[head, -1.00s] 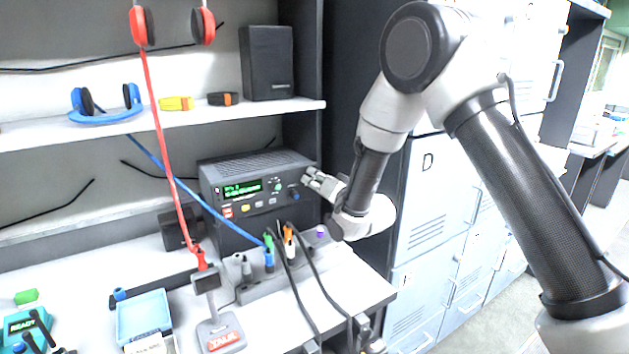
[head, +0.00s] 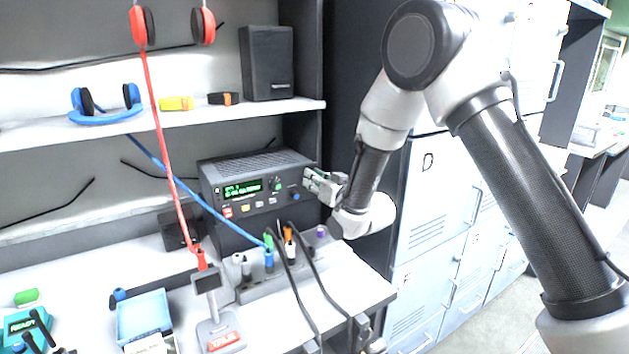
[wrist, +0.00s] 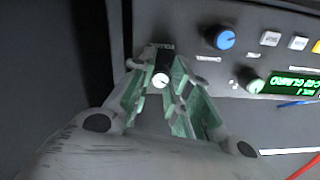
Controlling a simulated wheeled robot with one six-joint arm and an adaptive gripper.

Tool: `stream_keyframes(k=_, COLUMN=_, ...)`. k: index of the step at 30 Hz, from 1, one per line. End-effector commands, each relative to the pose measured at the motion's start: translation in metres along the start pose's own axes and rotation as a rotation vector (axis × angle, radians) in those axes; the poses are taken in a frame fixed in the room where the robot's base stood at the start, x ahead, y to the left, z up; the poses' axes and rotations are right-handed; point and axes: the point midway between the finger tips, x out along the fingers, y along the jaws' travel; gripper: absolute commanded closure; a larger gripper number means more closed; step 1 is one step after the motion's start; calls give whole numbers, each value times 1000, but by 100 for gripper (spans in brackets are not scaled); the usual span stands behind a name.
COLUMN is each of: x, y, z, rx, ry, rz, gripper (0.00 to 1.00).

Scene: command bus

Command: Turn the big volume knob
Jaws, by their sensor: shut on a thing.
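The dark radio unit (head: 250,205) stands on the desk under the shelf, its front facing me with a lit green display (head: 242,188). The volume knob (wrist: 161,80), dark with a pale end, is at the end of the front panel and sits between my finger pads in the wrist view. My gripper (head: 312,180) is at the right end of the panel, and it also shows in the wrist view (wrist: 158,90), shut on the knob. In the head view my fingers hide the knob. A blue knob (wrist: 225,40) and a greenish knob (wrist: 255,85) are beside it, apart from my fingers.
A rack of coloured plugs (head: 268,262) with black cables stands below the radio. A red cord (head: 160,130) and a blue cord (head: 185,182) hang in front at left. Pale lockers (head: 435,215) stand close to the right of my wrist.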

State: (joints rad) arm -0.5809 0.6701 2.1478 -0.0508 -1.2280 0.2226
Motion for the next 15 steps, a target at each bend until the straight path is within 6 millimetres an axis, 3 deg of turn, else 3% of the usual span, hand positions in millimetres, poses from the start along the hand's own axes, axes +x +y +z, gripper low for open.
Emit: stream_keyframes(k=15, x=0, y=0, z=0, rx=-487, ry=-16, rz=13, gripper=100)
